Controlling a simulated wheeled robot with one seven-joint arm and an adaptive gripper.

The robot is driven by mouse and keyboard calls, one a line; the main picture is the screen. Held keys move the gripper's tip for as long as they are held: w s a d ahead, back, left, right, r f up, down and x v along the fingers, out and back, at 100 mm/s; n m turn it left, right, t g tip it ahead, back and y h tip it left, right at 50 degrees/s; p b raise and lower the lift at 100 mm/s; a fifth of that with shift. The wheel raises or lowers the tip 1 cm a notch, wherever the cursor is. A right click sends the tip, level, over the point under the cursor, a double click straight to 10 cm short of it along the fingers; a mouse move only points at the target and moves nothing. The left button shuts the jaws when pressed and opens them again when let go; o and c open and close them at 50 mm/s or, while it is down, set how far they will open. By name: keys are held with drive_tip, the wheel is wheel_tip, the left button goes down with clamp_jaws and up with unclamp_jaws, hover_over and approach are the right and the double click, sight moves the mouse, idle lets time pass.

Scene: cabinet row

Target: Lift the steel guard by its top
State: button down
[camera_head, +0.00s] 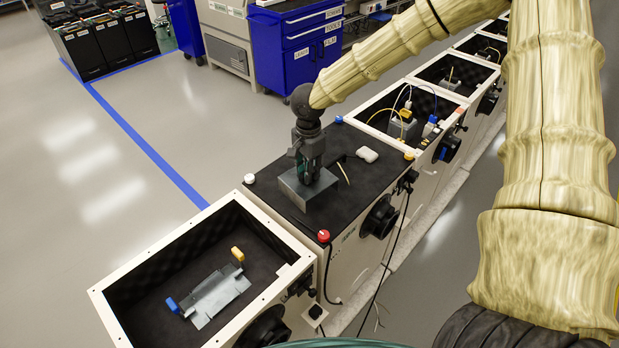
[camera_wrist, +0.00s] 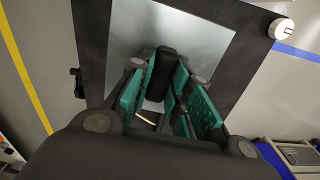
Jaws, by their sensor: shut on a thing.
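The steel guard (camera_head: 297,191) is a grey metal box shape on the black top of a cabinet in the middle of the row. In the wrist view its bright flat top (camera_wrist: 205,38) fills the upper middle. A black upright piece (camera_wrist: 161,75) stands between the green finger pads there, at the guard's top. My gripper (camera_head: 308,172) points down over the guard and is shut on that piece. It also shows in the wrist view (camera_wrist: 166,88). In the head view my gripper hides part of the guard, and I cannot tell whether the guard's base touches the cabinet.
A white object (camera_head: 367,154) and a red knob (camera_head: 323,236) are on the same cabinet top. The open cabinet (camera_head: 145,284) in front holds a metal plate (camera_head: 216,295) with blue and yellow ends. An open cabinet behind contains cables and small parts (camera_head: 405,122).

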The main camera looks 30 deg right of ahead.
drive_tip(key=s+a+r+b, duration=0.1)
drive_tip(key=s+a+b, duration=0.2)
drive_tip(key=s+a, duration=0.7)
wheel_tip(320, 180, up, 7)
drive_tip(key=s+p, duration=0.1)
drive_tip(key=p, duration=0.8)
drive_tip(key=shift+s+r, duration=0.15)
drive_tip(key=shift+s, duration=0.1)
idle(0.5)
idle(0.4)
